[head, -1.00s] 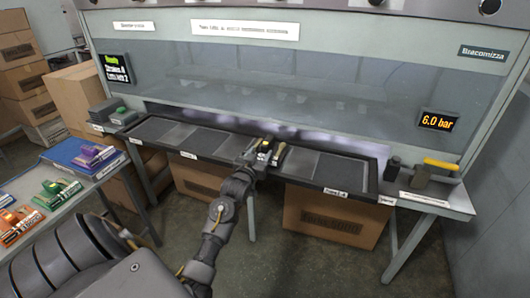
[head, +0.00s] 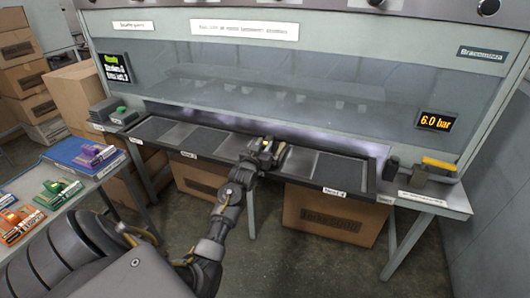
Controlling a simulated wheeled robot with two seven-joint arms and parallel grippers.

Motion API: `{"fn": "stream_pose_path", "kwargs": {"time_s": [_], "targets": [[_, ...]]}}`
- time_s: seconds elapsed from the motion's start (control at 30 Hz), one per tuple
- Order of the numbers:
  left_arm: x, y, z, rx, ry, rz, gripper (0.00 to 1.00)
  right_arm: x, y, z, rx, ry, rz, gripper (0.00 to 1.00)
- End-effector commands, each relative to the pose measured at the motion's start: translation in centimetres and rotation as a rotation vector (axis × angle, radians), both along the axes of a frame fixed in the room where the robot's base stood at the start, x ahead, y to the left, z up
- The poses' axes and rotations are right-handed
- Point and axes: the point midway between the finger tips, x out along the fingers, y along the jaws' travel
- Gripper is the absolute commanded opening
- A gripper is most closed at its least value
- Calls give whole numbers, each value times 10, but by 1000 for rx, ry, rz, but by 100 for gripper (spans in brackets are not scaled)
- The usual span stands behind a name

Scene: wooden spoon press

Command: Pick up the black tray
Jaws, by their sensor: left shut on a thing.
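My left gripper (head: 266,150) is over the middle of a long dark bench rail with flat grey panels (head: 296,160), in front of the press window. It is shut on a small dark thing, which I take to be the black tray; my fingers and wrist hide most of it. I cannot tell whether that thing touches the panels. My right gripper is not in view.
Purple (head: 95,155), green (head: 57,192) and orange (head: 17,226) items lie on a side table at left. Grey and green items (head: 122,115) sit at the rail's left end. A yellow-handled tool (head: 440,164) and a dark block (head: 392,165) stand at right.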

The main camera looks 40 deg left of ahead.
Motion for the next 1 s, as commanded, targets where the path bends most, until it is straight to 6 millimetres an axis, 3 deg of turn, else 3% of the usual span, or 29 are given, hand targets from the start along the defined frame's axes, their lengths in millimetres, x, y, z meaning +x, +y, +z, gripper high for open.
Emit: {"fn": "stream_pose_path", "kwargs": {"time_s": [0.07,0.37,0.57,0.7,1.0], "targets": [[0,0,0,0,0,0,0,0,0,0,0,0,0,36],[0,0,2,1,-2,0,0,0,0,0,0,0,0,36],[0,0,14,4,-4,0,0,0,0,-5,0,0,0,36],[-1,0,35,4,-6,0,0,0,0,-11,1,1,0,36],[-38,-37,94,3,-8,-2,0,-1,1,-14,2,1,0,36]]}}
